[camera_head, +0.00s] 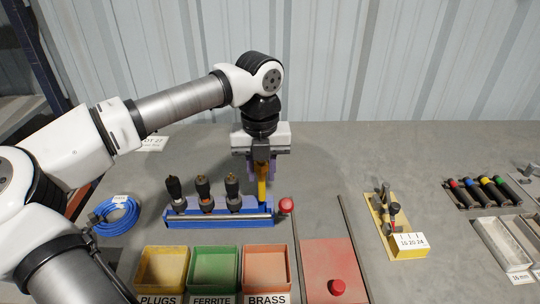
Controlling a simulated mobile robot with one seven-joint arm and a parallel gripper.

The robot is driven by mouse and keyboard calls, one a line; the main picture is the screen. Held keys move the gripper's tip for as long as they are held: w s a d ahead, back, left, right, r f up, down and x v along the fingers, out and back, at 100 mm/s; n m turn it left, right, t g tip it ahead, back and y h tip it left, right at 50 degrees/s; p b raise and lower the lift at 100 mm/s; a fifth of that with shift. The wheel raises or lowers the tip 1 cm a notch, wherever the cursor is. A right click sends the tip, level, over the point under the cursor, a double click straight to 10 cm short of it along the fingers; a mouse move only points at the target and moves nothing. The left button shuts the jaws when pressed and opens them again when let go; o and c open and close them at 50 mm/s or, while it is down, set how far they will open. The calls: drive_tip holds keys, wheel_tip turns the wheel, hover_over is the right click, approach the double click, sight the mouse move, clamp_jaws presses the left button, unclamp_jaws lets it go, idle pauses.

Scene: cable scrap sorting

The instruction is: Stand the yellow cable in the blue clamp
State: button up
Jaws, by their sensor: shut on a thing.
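The blue clamp (190,220) is a long low bar holder on the table left of centre, with a metal rod along its front and a red ball knob (286,205) at its right end. Three upright dark pieces with coppery or black tops (204,194) stand in it. My gripper (262,172) is above the clamp's right end, pointing down and shut on the yellow cable (262,188). The cable is upright, and its lower end is at the clamp's right end. I cannot tell whether it is seated there.
Yellow, green and orange bins (268,248) stand in front of the clamp. A blue cable coil (115,216) lies left. A red plate (330,262) with a red knob, a yellow-based tool (385,226) and a rack of coloured cylinders (484,192) are right. Table behind the clamp is mostly clear.

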sight(262, 198)
drive_tip(key=shift+w, duration=0.2)
drive_tip(key=shift+s+f+b, duration=0.15)
drive_tip(key=shift+f+b, duration=0.45)
drive_tip(key=shift+f, duration=0.3)
drive_tip(key=shift+f+b, duration=0.7)
drive_tip(key=shift+f, duration=0.75)
drive_tip(key=shift+f+b, duration=0.1)
drive_tip(key=shift+b, duration=0.25)
drive_tip(key=shift+f+b, duration=0.35)
drive_tip(key=shift+b, duration=0.05)
drive_tip(key=shift+f, duration=0.15)
drive_tip(key=o, duration=1.1)
